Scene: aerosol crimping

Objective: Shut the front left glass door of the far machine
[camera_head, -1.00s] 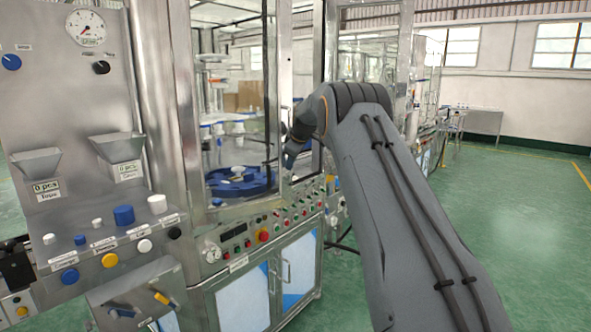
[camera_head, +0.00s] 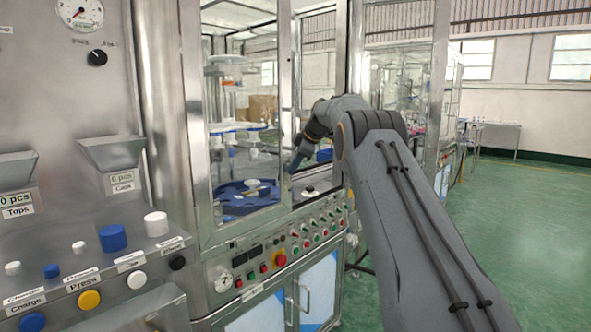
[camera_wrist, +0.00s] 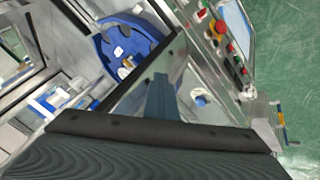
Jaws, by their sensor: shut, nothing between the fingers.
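The far machine is a steel-framed cabinet with a sloped button panel (camera_head: 300,238). Its front left glass door (camera_head: 237,215) has a metal frame, and a blue turntable (camera_head: 232,198) shows through the glass. How far this door stands open is hard to tell. My gripper (camera_head: 295,165) is shut and empty, just right of the door's right upright (camera_head: 285,110); I cannot tell whether they touch. In the wrist view the blue-grey fingers (camera_wrist: 160,95) point towards the machine, with the turntable (camera_wrist: 112,55) beyond them to the left.
The nearer machine fills the left, with a gauge (camera_head: 80,12), hoppers (camera_head: 112,152) and knobs (camera_head: 113,237). Lower cabinet doors (camera_head: 318,290) sit under the panel. The green floor (camera_head: 530,240) at the right is clear.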

